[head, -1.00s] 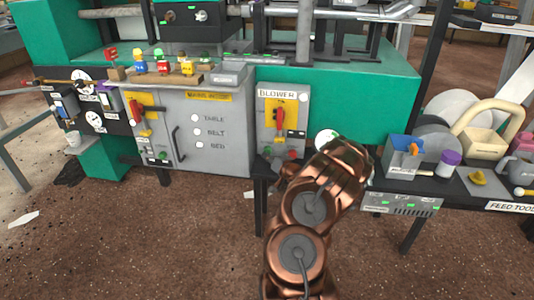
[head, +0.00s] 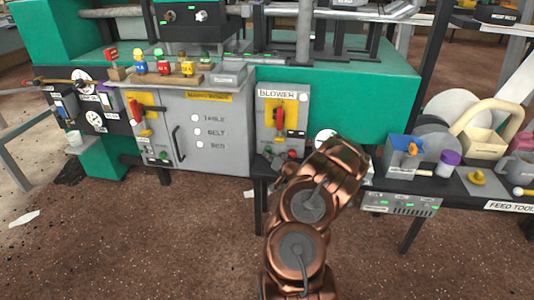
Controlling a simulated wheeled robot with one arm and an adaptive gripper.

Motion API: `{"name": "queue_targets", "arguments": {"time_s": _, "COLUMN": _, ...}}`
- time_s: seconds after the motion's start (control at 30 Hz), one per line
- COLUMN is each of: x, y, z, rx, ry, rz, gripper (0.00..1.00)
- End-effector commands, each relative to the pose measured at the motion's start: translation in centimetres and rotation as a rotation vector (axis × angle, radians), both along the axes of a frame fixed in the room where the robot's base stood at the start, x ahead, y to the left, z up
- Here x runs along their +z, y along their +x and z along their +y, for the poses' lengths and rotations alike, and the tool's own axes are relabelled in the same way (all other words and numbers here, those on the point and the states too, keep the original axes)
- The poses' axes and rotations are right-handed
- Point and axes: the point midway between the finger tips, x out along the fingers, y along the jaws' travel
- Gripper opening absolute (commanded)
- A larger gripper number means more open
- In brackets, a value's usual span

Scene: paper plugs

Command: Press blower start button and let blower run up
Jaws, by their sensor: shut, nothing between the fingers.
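The grey blower panel (head: 263,118) stands on the front of the green machine, with a BLOWER label (head: 277,93) at its top. A red handle (head: 280,120) stands upright on a yellow plate in its middle. A green button (head: 268,150) and a red button (head: 293,154) sit low on the panel. My copper arm rises from the bottom and bends toward the panel. My gripper (head: 276,161) shows as a small dark shape, shut and empty, at the panel's lower edge close to the green button. Whether it touches the button cannot be told.
Left of the panel is a grey cabinet (head: 221,151) with TABLE, BELT and BED lights and its own red handle (head: 137,112). A bench at right carries a blue box (head: 398,155) and tools. The floor in front is open.

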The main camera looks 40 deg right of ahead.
Motion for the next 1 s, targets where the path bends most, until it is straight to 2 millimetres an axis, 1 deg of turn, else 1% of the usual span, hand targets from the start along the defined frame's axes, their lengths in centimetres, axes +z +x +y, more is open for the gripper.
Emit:
{"name": "queue_targets", "arguments": {"time_s": 0.17, "x": 0.1, "y": -0.3, "z": 0.3, "rx": -0.002, "ry": 0.001, "rz": 0.0, "gripper": 0.0}}
{"name": "queue_targets", "arguments": {"time_s": 0.5, "x": 0.1, "y": -1.0, "z": 1.5, "rx": -0.001, "ry": 0.002, "rz": -0.001, "gripper": 0.0}}
{"name": "queue_targets", "arguments": {"time_s": 0.83, "x": 0.0, "y": -1.1, "z": 1.6, "rx": 0.0, "ry": 0.001, "rz": 0.0, "gripper": 0.0}}
{"name": "queue_targets", "arguments": {"time_s": 1.0, "x": 0.2, "y": -1.7, "z": 2.6, "rx": 0.0, "ry": 0.003, "rz": 0.0, "gripper": 0.0}}
